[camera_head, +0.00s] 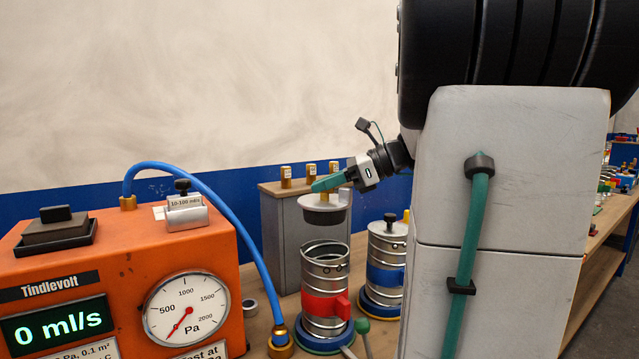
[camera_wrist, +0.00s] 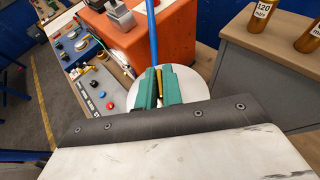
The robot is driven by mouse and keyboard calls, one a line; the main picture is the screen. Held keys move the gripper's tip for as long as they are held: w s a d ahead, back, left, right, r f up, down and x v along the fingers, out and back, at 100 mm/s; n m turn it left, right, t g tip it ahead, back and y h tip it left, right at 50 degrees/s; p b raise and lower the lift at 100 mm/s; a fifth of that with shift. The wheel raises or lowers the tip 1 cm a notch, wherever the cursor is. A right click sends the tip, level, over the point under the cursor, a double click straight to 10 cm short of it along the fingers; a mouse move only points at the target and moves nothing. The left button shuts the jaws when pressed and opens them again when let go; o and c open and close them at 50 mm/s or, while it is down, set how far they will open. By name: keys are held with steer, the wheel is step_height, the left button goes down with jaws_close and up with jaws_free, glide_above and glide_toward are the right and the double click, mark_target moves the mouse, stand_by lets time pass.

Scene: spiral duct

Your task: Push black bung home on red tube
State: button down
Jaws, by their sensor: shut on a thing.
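My gripper (camera_head: 327,186), with green fingers, is shut on the brass-coloured knob of a bung (camera_head: 325,212). The bung has a pale, round top and a dark lower edge. It is held above the red tube (camera_head: 325,307) and apart from it. The red tube is a ribbed metal duct with a red band, standing upright on a blue base; its top is open. In the wrist view, the gripper fingers (camera_wrist: 162,88) close on the brass knob, and the bung's pale disc (camera_wrist: 205,96) shows around them. The bung's underside is hidden there.
An orange meter (camera_head: 115,275) reading 0 ml/s stands left, with a blue hose (camera_head: 240,225) down to a brass fitting near the red tube. A blue-banded tube (camera_head: 384,272) stands right. A grey cabinet (camera_head: 290,235) with brass weights is behind. A green-knobbed lever (camera_head: 362,327) is in front.

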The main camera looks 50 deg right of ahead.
mark_target(326, 210)
steer(key=shift+f, duration=2.85)
steer(key=shift+f, duration=2.35)
steer(key=c, duration=1.5)
jaws_free()
steer(key=shift+v, duration=3.95)
